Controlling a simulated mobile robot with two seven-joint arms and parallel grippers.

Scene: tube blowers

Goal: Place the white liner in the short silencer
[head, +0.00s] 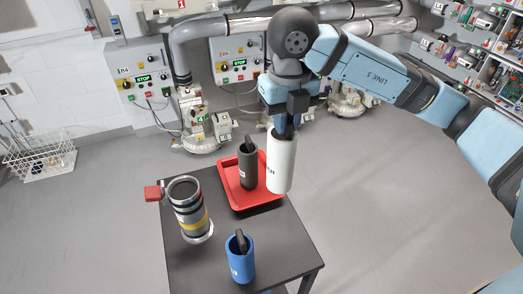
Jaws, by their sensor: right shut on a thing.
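My right gripper (289,128) is shut on the white liner (281,163), a tall white cylinder. It holds the liner upright by its top, over the right part of the red tray (232,198). A silencer (190,206), a dark and silver cylinder with a yellow band and an open top, stands at the left of the table (279,232). My left gripper is not in view.
A dark grey cylinder (248,168) stands in the red tray, close left of the white liner. A blue cylinder (242,262) stands at the table's front. Machines with pipes and control panels line the back wall. A wire basket (40,157) is at the far left.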

